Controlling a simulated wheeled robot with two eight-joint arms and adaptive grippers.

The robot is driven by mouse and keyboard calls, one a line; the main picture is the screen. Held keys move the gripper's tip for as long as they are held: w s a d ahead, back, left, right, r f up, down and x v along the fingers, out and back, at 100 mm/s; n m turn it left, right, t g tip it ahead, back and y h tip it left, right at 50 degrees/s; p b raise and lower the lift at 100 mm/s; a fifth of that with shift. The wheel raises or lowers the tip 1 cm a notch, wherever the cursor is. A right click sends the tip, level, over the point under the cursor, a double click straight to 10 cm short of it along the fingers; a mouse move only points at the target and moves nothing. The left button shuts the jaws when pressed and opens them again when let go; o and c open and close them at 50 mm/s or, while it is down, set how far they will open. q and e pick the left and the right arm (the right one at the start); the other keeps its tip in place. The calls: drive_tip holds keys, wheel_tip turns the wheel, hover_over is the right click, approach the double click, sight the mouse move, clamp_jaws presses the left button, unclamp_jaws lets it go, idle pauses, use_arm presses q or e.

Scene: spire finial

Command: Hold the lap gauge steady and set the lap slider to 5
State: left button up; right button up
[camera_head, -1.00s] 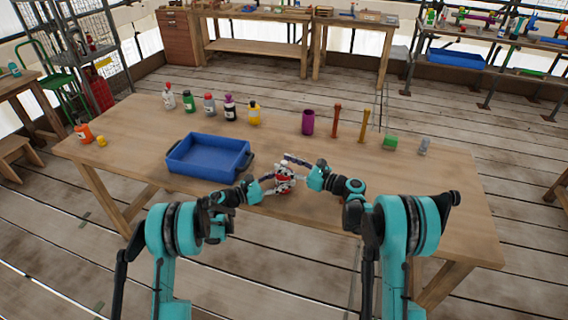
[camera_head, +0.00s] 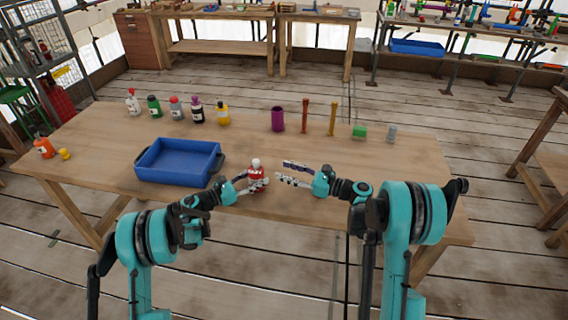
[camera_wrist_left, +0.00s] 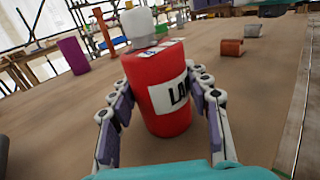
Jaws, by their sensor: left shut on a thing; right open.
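The lap gauge (camera_head: 257,178) is a red cylinder with a white knob on top and a white label starting "LA". It stands upright on the table (camera_head: 330,205) near the front edge. In the left wrist view the gauge (camera_wrist_left: 160,95) fills the middle, and its scale is too oblique to read. My left gripper (camera_head: 250,183) is shut on the gauge's body, one finger on each side. My right gripper (camera_head: 283,173) is open and empty, just right of the gauge and apart from it. I cannot make out the slider's setting.
A blue tray (camera_head: 180,163) stands left of the gauge. Several bottles line the back left. A purple cup (camera_head: 278,119), two upright rods, a green block (camera_head: 359,132) and a grey piece (camera_head: 391,134) stand at the back right.

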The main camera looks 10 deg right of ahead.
use_arm(q)
drive_tip(key=o, duration=1.3)
drive_tip(key=shift+o, duration=0.2)
